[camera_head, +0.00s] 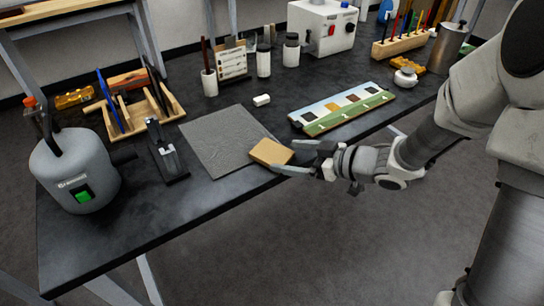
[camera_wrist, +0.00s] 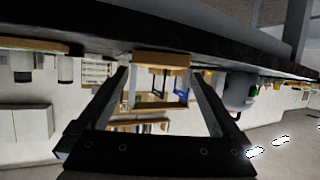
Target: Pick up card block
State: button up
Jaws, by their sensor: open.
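The card block, a small tan block (camera_head: 270,152), lies at the front edge of the dark table, by the corner of a grey mat (camera_head: 218,139). My gripper (camera_head: 291,157) is open at the table edge, to the right of the block, with its fingertips by the block's right end. In the wrist view, which is upside down, the block (camera_wrist: 161,59) appears between and just beyond the tips of my open gripper (camera_wrist: 159,75). Whether either finger touches the block, I cannot tell.
A small white block (camera_head: 261,100) lies behind the mat. A black stand (camera_head: 168,160), a grey canister (camera_head: 76,175) and a wooden rack (camera_head: 141,107) stand left. The mat is mostly bare.

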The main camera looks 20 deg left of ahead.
aim_at(274, 153)
jog(key=b+x, duration=0.1)
jog(key=x, duration=0.3)
jog(key=shift+d, duration=0.1)
jog(key=c, duration=1.1)
